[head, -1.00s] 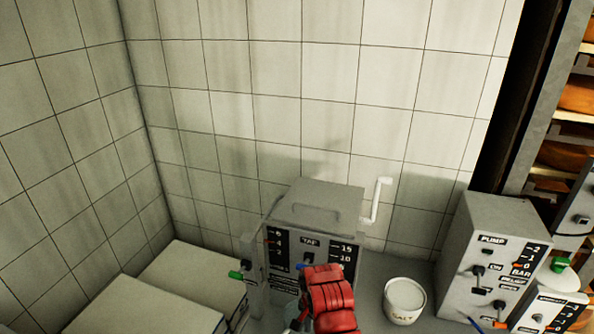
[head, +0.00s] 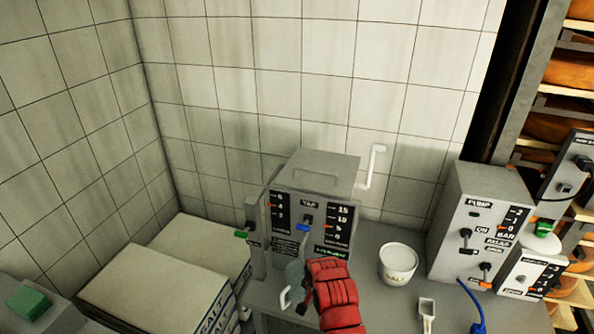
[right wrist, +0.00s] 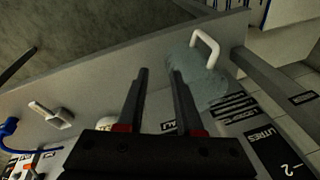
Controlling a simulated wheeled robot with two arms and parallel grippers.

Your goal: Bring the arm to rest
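My right arm, in red, rises from the bottom of the head view, in front of the grey TAP box (head: 312,205). Its gripper is largely hidden there by the arm. In the right wrist view my right gripper (right wrist: 160,75) has its two dark fingers apart, with nothing between them. A bluish see-through jug (right wrist: 195,85) with a white handle lies just beyond and beside the fingers. In the head view the jug (head: 294,272) stands below the TAP box, partly hidden by my arm; I cannot tell whether the fingers touch it. My left gripper is not in view.
A white salt pot (head: 398,262) and a white scoop (head: 427,310) are right of my arm on the grey bench (head: 375,300). The PUMP box (head: 475,225) stands further right. Salt sacks (head: 150,290) are stacked at left. Cheese shelves (head: 560,90) are at far right.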

